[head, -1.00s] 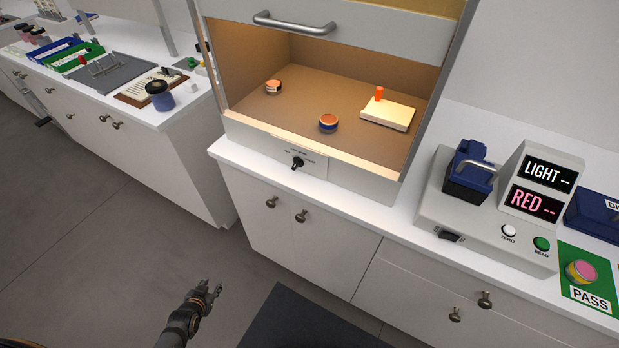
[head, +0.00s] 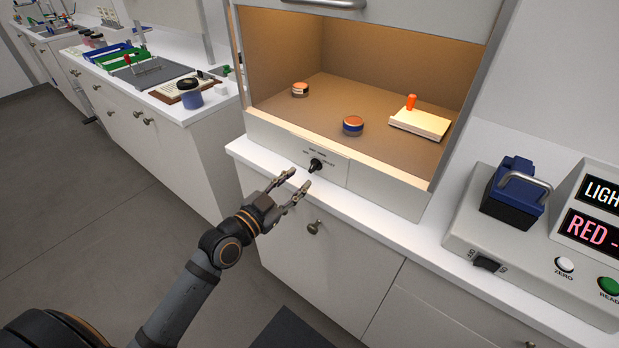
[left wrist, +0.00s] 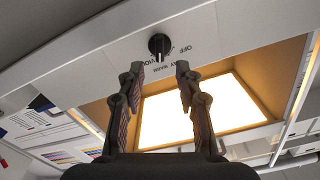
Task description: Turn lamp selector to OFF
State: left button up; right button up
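The lamp selector (head: 316,164) is a small black knob on the white front panel (head: 285,147) of the lit booth. It also shows in the left wrist view (left wrist: 159,45), just beyond the fingertips, with printed labels around it that are too small to read fully. My left gripper (head: 301,180) is open and empty, just in front of and slightly below the knob. In the left wrist view its two fingers (left wrist: 159,72) stand apart on either side of the knob's line, not touching it. The booth's interior is lit warm. My right gripper is not in view.
Inside the booth stand two jars with orange tops (head: 300,90) (head: 353,126) and a cream block (head: 420,123) with an orange peg. A meter with a blue unit (head: 514,195) stands at the right. A side counter at the left holds trays and a blue jar (head: 190,93).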

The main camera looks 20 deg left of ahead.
aim_at(311, 168)
pick_arm(q)
jog(key=x, duration=0.5)
jog(key=shift+w+d, duration=0.15)
jog(key=shift+w, duration=0.2)
grip_shut()
